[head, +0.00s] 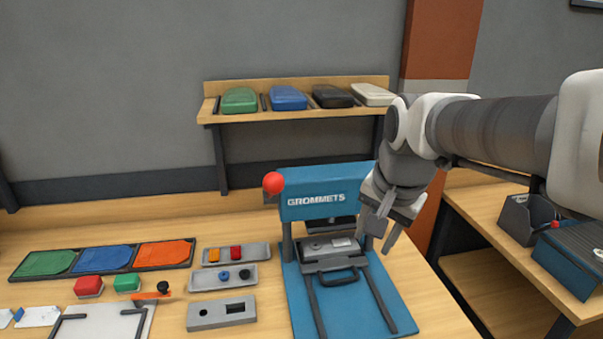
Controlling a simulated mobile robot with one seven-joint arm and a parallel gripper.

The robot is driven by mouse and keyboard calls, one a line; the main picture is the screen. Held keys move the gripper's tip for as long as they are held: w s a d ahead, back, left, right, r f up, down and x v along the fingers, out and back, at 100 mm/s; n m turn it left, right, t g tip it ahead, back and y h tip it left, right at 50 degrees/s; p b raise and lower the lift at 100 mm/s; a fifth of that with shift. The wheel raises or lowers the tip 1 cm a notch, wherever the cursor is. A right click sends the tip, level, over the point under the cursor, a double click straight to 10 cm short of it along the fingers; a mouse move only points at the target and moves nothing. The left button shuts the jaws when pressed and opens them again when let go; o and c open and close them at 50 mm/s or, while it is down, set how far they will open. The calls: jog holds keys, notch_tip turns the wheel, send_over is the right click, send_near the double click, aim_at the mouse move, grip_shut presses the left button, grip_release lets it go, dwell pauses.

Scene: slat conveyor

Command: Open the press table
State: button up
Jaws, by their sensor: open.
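The blue press labelled GROMMETS (316,198) stands on a blue base plate (345,309) on the wooden bench, with a red ball knob (273,183) at its upper left. Its grey press table (331,255) sits low under the press head, between two dark rails, and has a black bar handle (338,277) at its front. My gripper (376,240) hangs at the right side of the press, fingers pointing down and apart, with nothing between them. It is to the right of the handle and appears clear of it; the exact gap cannot be told.
Left of the press lie small grey trays (222,280) with coloured parts and a grey block (221,313) with holes. A tray with green, blue and orange pads (105,258) is farther left. A shelf (296,113) with several cases is behind. Bench space before the rails is partly clear.

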jog(key=w+f+m+b, duration=0.2)
jog(key=w+f+m, duration=0.25)
jog(key=w, duration=0.25)
jog(key=m+g+b, duration=0.2)
jog(key=m, duration=0.2)
send_near(341, 280)
jog(key=shift+m, duration=0.25)
jog(key=f, duration=0.2)
jog(key=w+f, duration=0.1)
jog(key=f, duration=0.4)
jog(key=shift+w+a+f, duration=0.15)
jog(key=shift+w+f, duration=0.05)
jog(key=shift+f, duration=0.2)
grip_shut()
